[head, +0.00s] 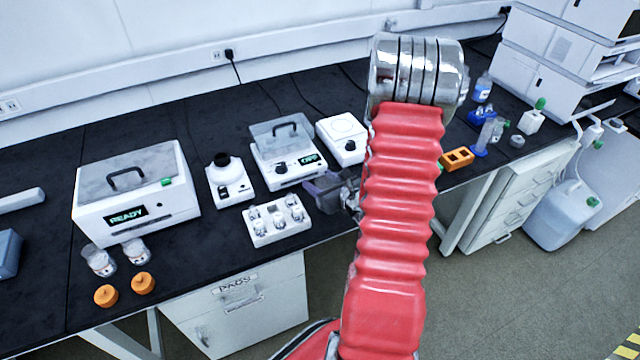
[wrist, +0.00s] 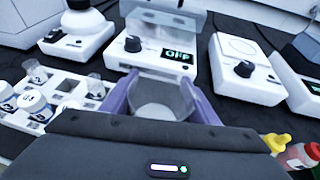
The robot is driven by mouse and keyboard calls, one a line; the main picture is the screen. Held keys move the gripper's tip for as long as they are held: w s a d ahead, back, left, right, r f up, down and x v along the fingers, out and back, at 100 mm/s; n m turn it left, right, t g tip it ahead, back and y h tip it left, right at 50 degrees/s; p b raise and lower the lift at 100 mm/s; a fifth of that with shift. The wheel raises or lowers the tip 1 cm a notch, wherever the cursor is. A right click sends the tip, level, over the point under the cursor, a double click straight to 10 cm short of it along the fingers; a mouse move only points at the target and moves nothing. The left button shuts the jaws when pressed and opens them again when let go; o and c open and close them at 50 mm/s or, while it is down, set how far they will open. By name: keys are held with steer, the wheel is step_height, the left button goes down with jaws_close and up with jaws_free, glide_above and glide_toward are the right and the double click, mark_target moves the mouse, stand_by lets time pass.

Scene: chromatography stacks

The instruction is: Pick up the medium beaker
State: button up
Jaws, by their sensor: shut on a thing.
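In the wrist view a clear beaker (wrist: 161,98) sits between the two purple fingers of my gripper (wrist: 158,84). The fingers are shut on its sides, and the dark wrist housing hides its near, lower part. In the head view my gripper (head: 328,187) is over the front edge of the black bench, between the white vial rack and my red arm. The beaker cannot be made out clearly there. I cannot tell from these frames whether its base is clear of the bench.
A device reading OFF (head: 287,153) stands just behind the gripper, with a white knobbed device (head: 342,138) to its right. The vial rack (head: 276,221) is close on the left. An orange rack (head: 457,159) is right.

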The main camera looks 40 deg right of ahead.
step_height(320, 180, up, 9)
stand_by(1.0)
steer(key=shift+a, duration=0.1)
stand_by(0.7)
steer(key=w+a+r+n+y, duration=0.1)
steer(key=w+a+y, duration=0.1)
steer(key=a, duration=0.8)
steer(key=w+a+r+n+y, duration=0.2)
steer(key=w+a, duration=0.2)
steer(key=a, duration=0.7)
steer(key=w+a+r+n+y, duration=0.1)
steer(key=w+a+n+y, duration=0.1)
steer(key=a, duration=0.9)
steer(key=shift+w+r, duration=0.4)
